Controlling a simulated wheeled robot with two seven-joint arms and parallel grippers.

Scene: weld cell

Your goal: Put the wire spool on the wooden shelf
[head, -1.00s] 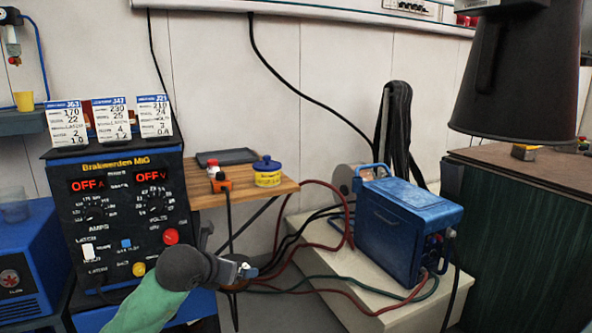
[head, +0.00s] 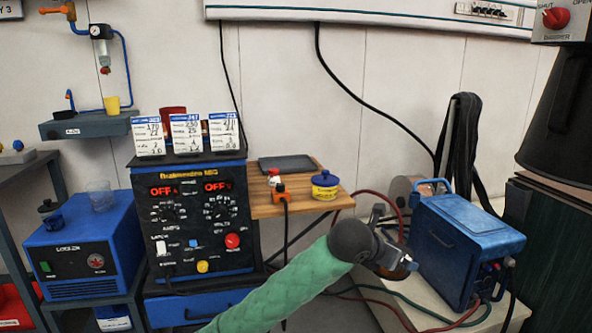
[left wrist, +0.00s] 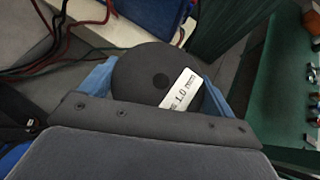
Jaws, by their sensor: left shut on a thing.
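The wire spool (left wrist: 142,75) is a dark round disc with a white "1.0 mm" label in the left wrist view. It sits between the two blue fingers of my left gripper (left wrist: 157,85), which is shut on it. In the head view my left gripper (head: 397,263) is at the end of the green-sleeved arm, in front of the blue case; the spool cannot be made out there. The wooden shelf (head: 262,211) is to the left of and beyond the gripper, beside the welder panel. My right gripper is not in view.
The shelf carries a dark tray (head: 287,163), a blue-and-yellow tin (head: 325,187) and an orange-and-black item (head: 280,190). Its front middle is partly bare. The welder (head: 200,220) stands left of it. The blue case (head: 465,245) and hoses (head: 385,297) are at right.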

